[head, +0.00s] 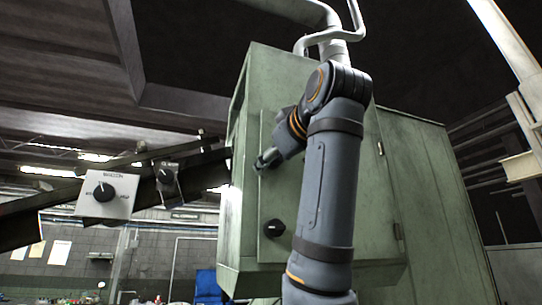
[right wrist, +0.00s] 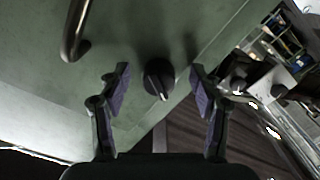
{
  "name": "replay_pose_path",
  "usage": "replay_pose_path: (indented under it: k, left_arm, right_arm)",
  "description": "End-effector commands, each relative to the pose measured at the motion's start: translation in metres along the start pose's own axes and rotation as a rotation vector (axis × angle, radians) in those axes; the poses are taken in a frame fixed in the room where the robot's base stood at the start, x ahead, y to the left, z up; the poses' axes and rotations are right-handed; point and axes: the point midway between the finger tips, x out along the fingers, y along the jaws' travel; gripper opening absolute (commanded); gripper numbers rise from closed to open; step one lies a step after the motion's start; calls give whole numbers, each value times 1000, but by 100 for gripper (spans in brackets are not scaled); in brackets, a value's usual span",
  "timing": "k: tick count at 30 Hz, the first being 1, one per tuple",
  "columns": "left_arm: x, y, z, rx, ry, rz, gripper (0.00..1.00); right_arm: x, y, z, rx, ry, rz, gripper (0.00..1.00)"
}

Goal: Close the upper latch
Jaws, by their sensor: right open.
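The green cabinet (head: 290,80) has a door panel on its front. The lower latch (head: 274,228), a round black knob, shows on that panel. My right gripper (head: 264,161) is at the upper part of the panel and hides the upper latch in the head view. In the right wrist view a black latch knob (right wrist: 158,76) with a pale pointer lies between the fingertips of my open right gripper (right wrist: 160,79). The knob looks ahead of the fingers, and I cannot tell whether they touch it. The left gripper is not in view.
A curved dark handle (right wrist: 74,32) stands out from the panel near the knob. White boxes with black knobs (head: 104,193) sit on a dark sloping beam left of the cabinet. Hinges show at the panel's right edge. A pipe rises from the cabinet top.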

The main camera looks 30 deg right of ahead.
Motion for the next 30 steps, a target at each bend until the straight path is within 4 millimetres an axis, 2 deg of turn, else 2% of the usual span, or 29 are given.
replay_pose_path:
  k: [3,9,13,20,23,30]
  left_arm:
    - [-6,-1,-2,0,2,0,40]
    - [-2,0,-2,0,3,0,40]
    - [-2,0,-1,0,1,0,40]
    - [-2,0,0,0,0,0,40]
    - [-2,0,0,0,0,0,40]
    - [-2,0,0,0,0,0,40]
  right_arm:
    - [-4,2,-3,228,7,2,64]
    - [-4,0,-1,490,7,1,64]
    - [-4,0,-1,560,7,1,64]
    - [-4,0,-1,572,7,0,64]
    - [-4,0,-1,571,7,0,53]
    - [-4,0,-1,570,7,0,21]
